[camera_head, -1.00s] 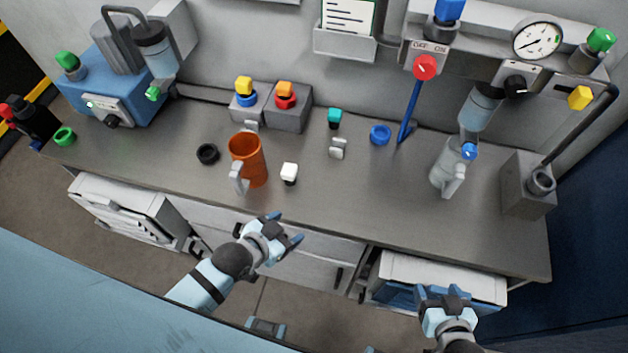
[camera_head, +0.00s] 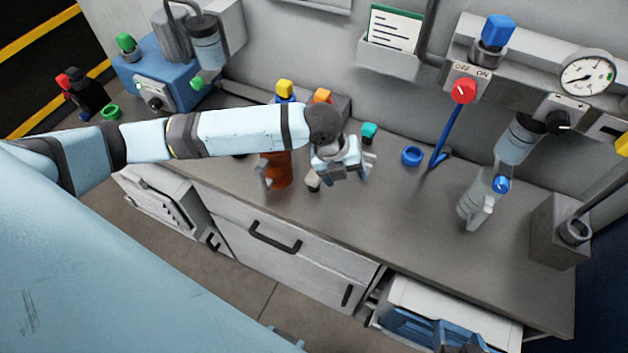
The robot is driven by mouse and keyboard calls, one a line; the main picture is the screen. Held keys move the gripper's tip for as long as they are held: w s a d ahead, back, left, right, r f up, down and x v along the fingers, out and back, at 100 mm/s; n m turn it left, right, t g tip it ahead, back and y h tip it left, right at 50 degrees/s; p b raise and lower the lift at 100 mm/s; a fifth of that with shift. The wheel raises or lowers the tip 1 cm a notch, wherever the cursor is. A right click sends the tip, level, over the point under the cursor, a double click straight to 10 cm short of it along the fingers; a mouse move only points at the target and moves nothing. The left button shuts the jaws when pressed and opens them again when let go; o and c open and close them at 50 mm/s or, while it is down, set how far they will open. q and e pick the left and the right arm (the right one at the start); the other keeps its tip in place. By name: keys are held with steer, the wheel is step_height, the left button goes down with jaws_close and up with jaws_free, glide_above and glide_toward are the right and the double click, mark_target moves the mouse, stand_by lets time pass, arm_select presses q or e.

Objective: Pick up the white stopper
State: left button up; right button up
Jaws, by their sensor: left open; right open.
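The white stopper (camera_head: 313,182) stands on the grey bench just right of the orange mug (camera_head: 279,172). Its upper part is partly hidden by my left gripper. My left gripper (camera_head: 340,174) is open above the bench, over and slightly right of the stopper, with its fingers pointing down. I cannot tell whether a finger touches the stopper.
A small grey part (camera_head: 369,160) stands close to the right of my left gripper, with a teal-topped part (camera_head: 369,131) behind it. A blue ring (camera_head: 412,156) and a clear jug (camera_head: 478,200) stand further right. The bench front between them is free.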

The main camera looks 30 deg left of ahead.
arm_select(q)
steer(key=w+a+r+m+g+y, duration=0.25)
steer(key=a+r+m, duration=0.25)
steer(key=a, duration=0.4)
glide_above(314, 175)
steer(key=shift+t+y, duration=0.35)
steer(key=shift+y, duration=0.1)
steer(key=f, duration=0.5)
steer(key=a+f, duration=0.1)
steer(key=f, duration=0.2)
steer(key=shift+w+f, duration=0.1)
steer(key=shift+f, duration=0.05)
steer(key=f, duration=0.2)
steer(key=d+f+p, duration=0.1)
steer(key=f, duration=0.1)
steer(key=shift+f, duration=0.75)
steer(key=shift+c, duration=0.2)
steer(key=c, duration=1)
steer(key=shift+c, duration=0.2)
